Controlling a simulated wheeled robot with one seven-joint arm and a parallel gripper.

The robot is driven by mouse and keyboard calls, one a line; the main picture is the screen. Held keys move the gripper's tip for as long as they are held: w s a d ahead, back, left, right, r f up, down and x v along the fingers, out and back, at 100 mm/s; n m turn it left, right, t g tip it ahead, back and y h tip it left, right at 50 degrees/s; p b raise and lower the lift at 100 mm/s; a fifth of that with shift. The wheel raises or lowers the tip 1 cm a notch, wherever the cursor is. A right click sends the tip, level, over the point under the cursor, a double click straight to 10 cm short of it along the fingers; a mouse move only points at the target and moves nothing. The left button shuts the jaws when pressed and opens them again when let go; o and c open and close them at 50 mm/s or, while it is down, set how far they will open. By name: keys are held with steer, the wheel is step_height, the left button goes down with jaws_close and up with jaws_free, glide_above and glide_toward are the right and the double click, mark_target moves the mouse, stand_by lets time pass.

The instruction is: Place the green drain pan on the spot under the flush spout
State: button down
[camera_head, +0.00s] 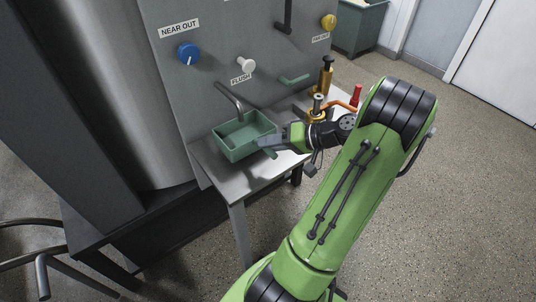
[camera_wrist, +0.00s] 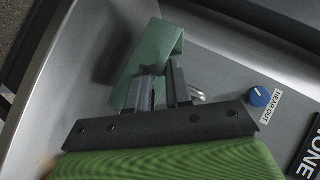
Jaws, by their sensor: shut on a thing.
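The green drain pan (camera_head: 240,150) is a rectangular open tray at the left end of the small metal table (camera_head: 227,178). My gripper (camera_head: 271,144) is shut on its right side. The pan looks level and empty; I cannot tell whether it touches the tabletop. The flush spout (camera_head: 230,97) is a bent grey tube below the FLUSH label (camera_head: 241,78), and its end reaches over the pan's back part. The spot beneath is hidden by the pan. In the wrist view the pan (camera_wrist: 155,48) shows beyond my gripper's fingers (camera_wrist: 165,85).
The grey panel (camera_head: 210,60) rises behind the table, with a blue knob (camera_head: 188,53), a white knob (camera_head: 246,65) and a green handle (camera_head: 294,79). Brass and red fittings (camera_head: 326,75) crowd the table's right end. A large metal drum (camera_head: 130,110) stands at left.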

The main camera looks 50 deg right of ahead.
steer(key=f+b, duration=0.2)
steer(key=f, duration=0.1)
steer(key=shift+w+a+f, duration=0.15)
steer(key=shift+w+a, duration=0.05)
steer(key=shift+w, duration=0.15)
steer(key=shift+d+f, duration=0.1)
steer(key=shift+f, duration=0.15)
steer(key=shift+r, duration=0.15)
steer(key=c, duration=1)
jaws_free()
steer(key=shift+s, duration=0.1)
steer(key=shift+c, duration=0.2)
